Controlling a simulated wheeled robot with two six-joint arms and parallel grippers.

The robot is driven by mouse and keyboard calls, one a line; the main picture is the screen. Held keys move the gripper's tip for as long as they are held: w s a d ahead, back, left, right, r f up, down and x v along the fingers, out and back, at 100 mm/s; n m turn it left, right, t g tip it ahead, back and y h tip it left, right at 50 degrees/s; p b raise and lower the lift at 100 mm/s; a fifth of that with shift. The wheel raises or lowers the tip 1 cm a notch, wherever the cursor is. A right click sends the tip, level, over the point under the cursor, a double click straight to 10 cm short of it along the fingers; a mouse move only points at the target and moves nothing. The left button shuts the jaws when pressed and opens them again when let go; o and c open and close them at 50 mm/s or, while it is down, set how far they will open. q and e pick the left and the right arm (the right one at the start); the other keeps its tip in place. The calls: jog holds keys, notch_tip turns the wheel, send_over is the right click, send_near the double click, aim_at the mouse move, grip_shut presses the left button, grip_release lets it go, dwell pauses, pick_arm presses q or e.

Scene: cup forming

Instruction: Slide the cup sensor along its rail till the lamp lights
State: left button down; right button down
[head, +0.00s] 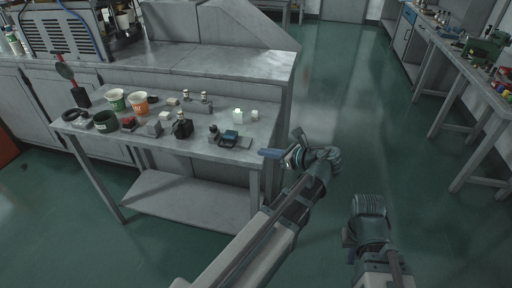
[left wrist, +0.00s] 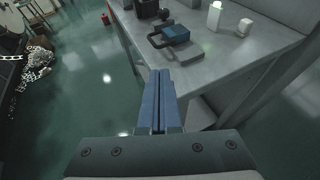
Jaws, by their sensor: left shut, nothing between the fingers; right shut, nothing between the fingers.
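A small device with a blue top (head: 230,135) sits on a dark flat base near the table's front right edge. It also shows in the left wrist view (left wrist: 175,33), with a dark loop beside it. I cannot tell for sure whether this is the cup sensor on its rail. A pale greenish-white block (head: 238,116) stands behind it; its top looks bright in the left wrist view (left wrist: 214,15). My left gripper (head: 270,153) is shut and empty, just off the table's right end, apart from the device. My right gripper (head: 349,238) is low over the floor, shut, its fingers hard to make out.
The grey table (head: 262,128) also carries a green-white cup (head: 116,99), an orange cup (head: 139,103), a dark bottle (head: 182,127) and several small blocks. A larger bench (head: 225,62) stands behind it. Open green floor lies to the right, with another cluttered bench beyond.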

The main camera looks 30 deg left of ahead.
pick_arm(q)
jog(key=s+d+f+n+g+h, duration=0.1)
jog(key=s+d+f+n+h, duration=0.5)
jog(key=d, duration=0.5)
jog(key=s+d+f+n+g+h, duration=0.1)
jog(key=s+d+f+n+h, duration=0.5)
jog(key=d+n, duration=0.4)
jog(key=s+d+f, duration=0.1)
jog(key=s, duration=0.1)
jog(key=shift+s+g, duration=0.3)
jog(key=shift+s, duration=0.1)
